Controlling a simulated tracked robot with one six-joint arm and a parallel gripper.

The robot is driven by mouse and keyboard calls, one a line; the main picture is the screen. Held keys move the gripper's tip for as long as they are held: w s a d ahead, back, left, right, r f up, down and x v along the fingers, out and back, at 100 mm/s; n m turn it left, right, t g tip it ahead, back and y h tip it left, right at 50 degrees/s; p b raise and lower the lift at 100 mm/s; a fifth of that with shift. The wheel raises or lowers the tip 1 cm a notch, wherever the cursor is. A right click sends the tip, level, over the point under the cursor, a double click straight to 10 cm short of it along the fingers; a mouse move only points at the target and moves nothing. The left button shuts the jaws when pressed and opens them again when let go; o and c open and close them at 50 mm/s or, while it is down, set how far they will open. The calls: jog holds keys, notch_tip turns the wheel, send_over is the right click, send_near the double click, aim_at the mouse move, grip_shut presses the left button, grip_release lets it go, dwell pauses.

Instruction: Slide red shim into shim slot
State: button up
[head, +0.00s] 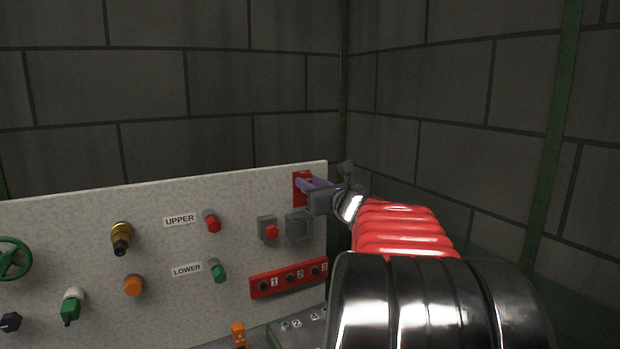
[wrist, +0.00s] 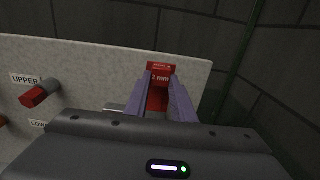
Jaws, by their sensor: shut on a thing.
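The red shim (head: 301,190) is in front of the upper right part of the panel. In the wrist view the red shim (wrist: 160,75) carries a "2 mm" label and sits between the two purple fingers. My gripper (head: 315,186) is shut on it; its fingers also show in the wrist view (wrist: 159,92). A grey block (head: 299,225) is on the panel just below the shim. It may be the shim slot, but no opening can be made out clearly. I cannot tell whether the shim touches the panel.
The speckled panel (head: 180,260) bears a grey block with a red button (head: 269,230), UPPER and LOWER knobs, and a red strip (head: 289,278) numbered 1 to 3. An orange piece (head: 238,334) is at the bottom. Dark block walls stand behind and to the right.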

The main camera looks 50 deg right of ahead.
jog(key=shift+f, duration=1.15)
notch_tip(320, 180, down, 7)
dwell(4.6)
jog(key=o, duration=1.1)
jog(key=shift+o, duration=0.2)
jog(key=v, duration=1.4)
